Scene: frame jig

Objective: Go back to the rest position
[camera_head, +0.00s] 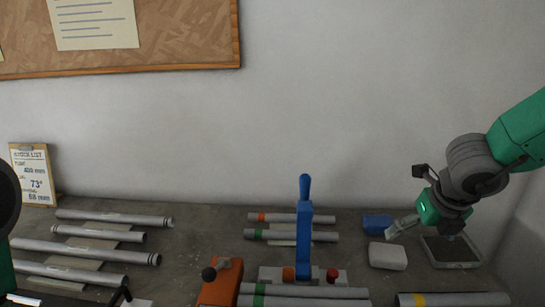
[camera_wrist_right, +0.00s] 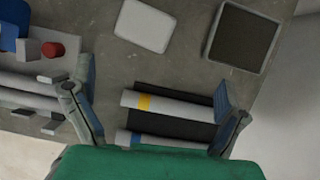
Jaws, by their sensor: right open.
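My right gripper (camera_head: 424,230) hangs above the right side of the bench in the head view. In the right wrist view its two fingers (camera_wrist_right: 156,110) are spread wide and open. A tube with a yellow band (camera_wrist_right: 180,106) and a tube with a blue band (camera_wrist_right: 165,140) show in the space between the fingers, and nothing is visibly held. Part of my left arm (camera_head: 7,205) shows at the left edge of the head view; its gripper cannot be made out.
A blue upright clamp (camera_head: 304,235) stands mid-bench beside an orange block (camera_head: 221,283). Several grey tubes (camera_head: 85,249) lie at left. A white block (camera_head: 387,256), a blue block (camera_head: 377,224) and a dark-bottomed tray (camera_head: 428,253) sit at right. A clipboard (camera_head: 34,175) leans on the wall.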

